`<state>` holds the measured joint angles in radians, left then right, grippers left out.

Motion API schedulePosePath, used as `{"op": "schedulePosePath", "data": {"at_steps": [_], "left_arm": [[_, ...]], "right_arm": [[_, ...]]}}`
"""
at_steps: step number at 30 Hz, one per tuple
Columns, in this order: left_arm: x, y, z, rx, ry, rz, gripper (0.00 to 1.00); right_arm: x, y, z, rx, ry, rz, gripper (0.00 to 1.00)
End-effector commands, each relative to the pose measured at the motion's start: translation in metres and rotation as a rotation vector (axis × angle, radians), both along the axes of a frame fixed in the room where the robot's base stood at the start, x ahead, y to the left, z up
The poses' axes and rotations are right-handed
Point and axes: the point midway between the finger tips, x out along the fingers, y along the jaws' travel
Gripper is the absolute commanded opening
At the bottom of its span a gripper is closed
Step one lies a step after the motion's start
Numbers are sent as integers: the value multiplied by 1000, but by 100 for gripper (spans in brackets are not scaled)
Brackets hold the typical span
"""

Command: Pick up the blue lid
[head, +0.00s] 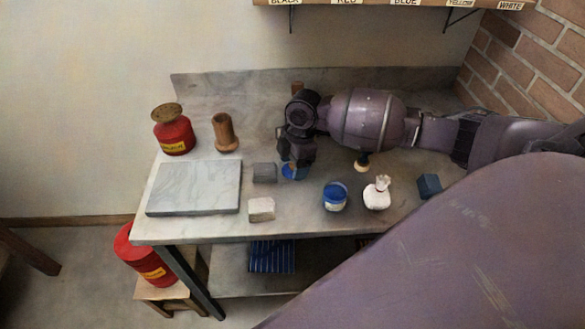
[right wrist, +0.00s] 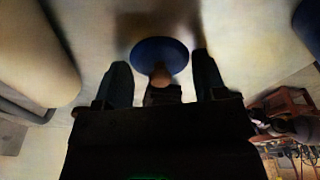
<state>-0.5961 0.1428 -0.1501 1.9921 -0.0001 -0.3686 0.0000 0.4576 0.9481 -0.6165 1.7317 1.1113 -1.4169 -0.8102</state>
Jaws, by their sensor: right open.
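The blue lid (head: 291,174) lies on the table right below my right gripper (head: 295,158), which partly covers it in the head view. In the right wrist view the lid (right wrist: 160,50) is a round blue disc with a brownish knob. The knob appears between the two open fingers of the right gripper (right wrist: 162,72), with the disc just beyond the fingertips. The fingers are apart, and I see no clear contact with the knob. My left gripper is not in view.
A blue-and-white jar (head: 335,199), white pouch (head: 377,195) and blue block (head: 429,186) stand to the right.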

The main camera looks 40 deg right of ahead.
Motion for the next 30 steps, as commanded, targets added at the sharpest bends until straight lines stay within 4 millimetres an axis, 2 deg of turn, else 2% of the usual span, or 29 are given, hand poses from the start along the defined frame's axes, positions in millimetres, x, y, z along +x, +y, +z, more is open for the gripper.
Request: {"op": "schedulePosePath", "data": {"at_steps": [4,17,30], "left_arm": [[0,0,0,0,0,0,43],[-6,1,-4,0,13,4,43],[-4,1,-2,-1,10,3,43]], "right_arm": [[0,0,1,0,-1,0,65],[0,0,0,0,1,0,0],[-2,0,3,-1,5,1,0]]}}
